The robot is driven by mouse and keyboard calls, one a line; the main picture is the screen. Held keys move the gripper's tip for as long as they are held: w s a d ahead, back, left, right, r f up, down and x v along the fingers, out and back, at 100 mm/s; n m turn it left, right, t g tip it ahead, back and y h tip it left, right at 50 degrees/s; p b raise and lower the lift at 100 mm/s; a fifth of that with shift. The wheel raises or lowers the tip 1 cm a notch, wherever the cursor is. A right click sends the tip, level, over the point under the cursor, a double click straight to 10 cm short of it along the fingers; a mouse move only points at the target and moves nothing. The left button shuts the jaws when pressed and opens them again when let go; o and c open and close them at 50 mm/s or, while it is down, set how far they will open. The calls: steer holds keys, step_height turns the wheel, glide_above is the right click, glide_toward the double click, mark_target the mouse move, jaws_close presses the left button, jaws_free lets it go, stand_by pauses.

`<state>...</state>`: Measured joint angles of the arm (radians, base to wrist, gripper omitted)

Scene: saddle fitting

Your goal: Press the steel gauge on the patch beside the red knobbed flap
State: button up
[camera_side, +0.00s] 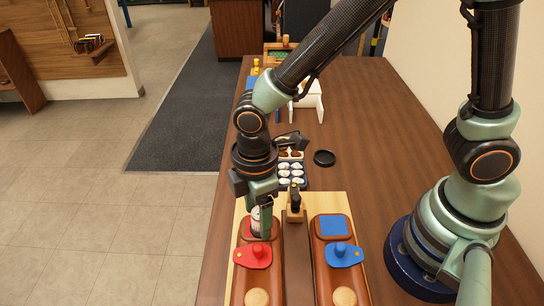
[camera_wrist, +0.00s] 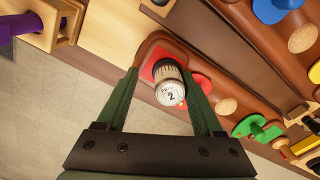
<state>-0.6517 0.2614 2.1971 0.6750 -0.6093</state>
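The steel gauge (camera_side: 256,219) is a short cylinder with a pale face; the wrist view shows it (camera_wrist: 170,90) with a "2" on that face. It is at the red patch (camera_side: 275,229), between my gripper's fingers. Whether its base touches the patch is hard to tell. My gripper (camera_side: 262,207) points down over the patch. In the wrist view its green fingers (camera_wrist: 161,74) stand on both sides of the gauge, with a visible gap on the left. The red knobbed flap (camera_side: 253,256) lies just in front of the patch, partly hidden by a finger in the wrist view.
A parallel rail to the right carries a blue patch (camera_side: 333,226) and a blue knobbed flap (camera_side: 344,255). A wooden block with a dark top (camera_side: 295,207) stands between the rails.

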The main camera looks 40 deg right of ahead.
steer(key=shift+s+d+f, duration=0.1)
steer(key=shift+s+d, duration=0.05)
steer(key=shift+s, duration=0.1)
steer(key=r, duration=1.1)
steer(key=shift+w+r, duration=0.2)
steer(key=shift+r, duration=0.05)
steer(key=d+r+m+t, duration=0.2)
steer(key=d+r+m, duration=0.1)
steer(key=d+m, duration=0.4)
steer(key=w+d+r+m+t, duration=0.1)
steer(key=d+r+m+t, duration=0.2)
steer(key=d+m, duration=0.4)
steer(key=d, duration=0.6)
steer(key=shift+w+d+r+t, duration=0.2)
steer(key=shift+w+d+t, duration=0.05)
steer(key=shift+t, duration=0.05)
